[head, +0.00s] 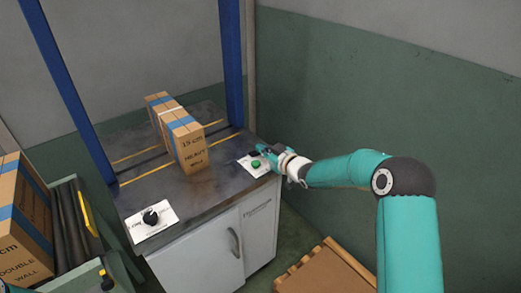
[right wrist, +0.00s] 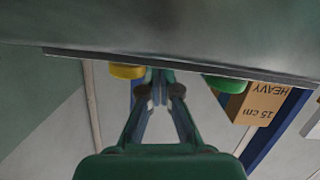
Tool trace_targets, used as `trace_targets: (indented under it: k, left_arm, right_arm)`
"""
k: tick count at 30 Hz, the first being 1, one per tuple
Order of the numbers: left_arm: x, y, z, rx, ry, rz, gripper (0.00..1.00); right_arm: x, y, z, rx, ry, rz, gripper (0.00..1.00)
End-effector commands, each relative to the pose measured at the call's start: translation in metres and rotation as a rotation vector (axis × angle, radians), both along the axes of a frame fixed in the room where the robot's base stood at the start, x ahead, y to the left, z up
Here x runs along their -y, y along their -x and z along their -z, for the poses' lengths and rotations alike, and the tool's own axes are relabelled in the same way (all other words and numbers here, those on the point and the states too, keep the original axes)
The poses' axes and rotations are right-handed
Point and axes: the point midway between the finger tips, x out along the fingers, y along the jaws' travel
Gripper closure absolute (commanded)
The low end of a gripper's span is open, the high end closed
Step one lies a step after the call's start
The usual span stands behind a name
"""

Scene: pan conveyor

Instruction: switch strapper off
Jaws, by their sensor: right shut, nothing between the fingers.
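The strapper is a white cabinet (head: 196,262) with a dark top (head: 190,190) and blue posts. A white plate at its right edge (head: 246,170) carries a green button (head: 256,164). My right gripper (head: 259,150) is shut and empty, just behind this button at the plate. In the right wrist view the shut fingers (right wrist: 157,78) lie between a yellow button (right wrist: 126,72) and the green button (right wrist: 224,85). I cannot tell whether the fingertips touch anything. The gripper hides the yellow button in the head view. A black rotary knob (head: 150,217) sits on a white plate at the front left.
A cardboard box (head: 187,145) with blue tape stands on the strapper top, between the posts. A wooden pallet or box (head: 325,272) is on the floor at the bottom right.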

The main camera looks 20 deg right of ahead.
Motion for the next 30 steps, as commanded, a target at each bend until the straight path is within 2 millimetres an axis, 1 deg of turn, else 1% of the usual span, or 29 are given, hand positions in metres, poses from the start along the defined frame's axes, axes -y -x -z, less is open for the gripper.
trace_targets:
  k: [1,5,6,7,8,9,15,18,21,24,30]
  left_arm:
    - [0.0,0.0,-0.007,0.0,0.0,0.0,1.0]
    - [0.0,0.0,-0.023,0.0,0.0,0.0,1.0]
    - [0.0,0.0,-0.029,0.0,0.0,0.0,1.0]
    - [0.0,0.0,-0.029,0.001,0.0,0.0,1.0]
    - [0.0,0.0,-0.021,0.001,0.0,0.001,1.0]
    - [0.0,0.0,-0.019,0.001,0.0,0.0,1.0]
    - [0.0,0.0,-0.014,0.0,0.0,0.0,1.0]
    - [0.0,0.0,-0.013,0.0,0.0,0.0,1.0]
    - [0.0,0.0,-0.013,0.0,0.0,0.0,1.0]
    - [0.0,0.0,-0.013,0.0,0.0,0.0,1.0]
    - [0.0,0.0,-0.013,0.0,0.0,0.0,1.0]
  right_arm:
    - [0.001,0.0,-0.01,0.004,0.001,0.001,1.0]
    - [0.005,-0.002,-0.033,0.005,0.001,0.0,1.0]
    - [0.006,-0.002,-0.042,0.006,0.001,-0.001,1.0]
    - [0.008,0.0,-0.043,0.004,0.0,0.001,1.0]
    - [0.011,0.008,-0.038,0.001,0.0,0.002,1.0]
    - [0.014,0.016,-0.039,0.002,0.0,0.002,1.0]
    - [0.029,0.056,-0.049,0.004,0.0,0.001,1.0]
    - [0.034,0.071,-0.053,0.003,-0.001,0.001,1.0]
    - [0.039,0.081,-0.056,0.004,0.001,0.0,1.0]
    - [0.04,0.087,-0.058,0.003,0.0,0.0,1.0]
    - [0.041,0.089,-0.058,0.003,0.0,-0.001,1.0]
